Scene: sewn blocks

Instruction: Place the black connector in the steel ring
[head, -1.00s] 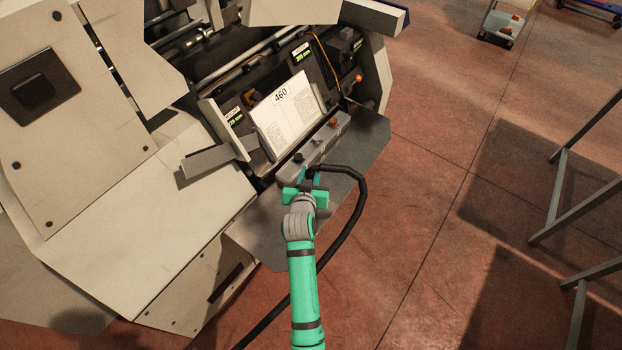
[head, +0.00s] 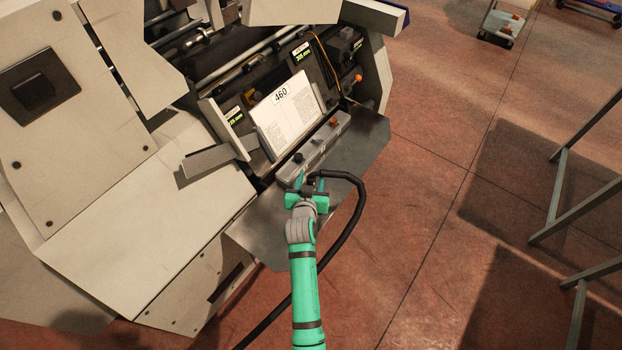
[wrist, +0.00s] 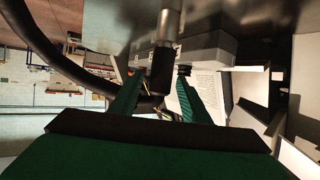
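The black connector (wrist: 160,72) is at the end of the black hose, between my two green fingers in the wrist view. It lines up with the end of a grey steel cylinder (wrist: 171,22), which looks to be the steel ring. They appear to meet, but I cannot tell how deeply the connector sits. My gripper (wrist: 159,78) is open, with a gap visible between each fingertip and the connector. In the head view my gripper (head: 310,180) is over the metal shelf, and the connector is a small dark shape (head: 311,183) between its fingers. The ring is not clear there.
A grey control box (head: 314,149) with knobs stands just beyond my gripper on the metal shelf (head: 355,150). The black hose (head: 359,205) loops right of my arm.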

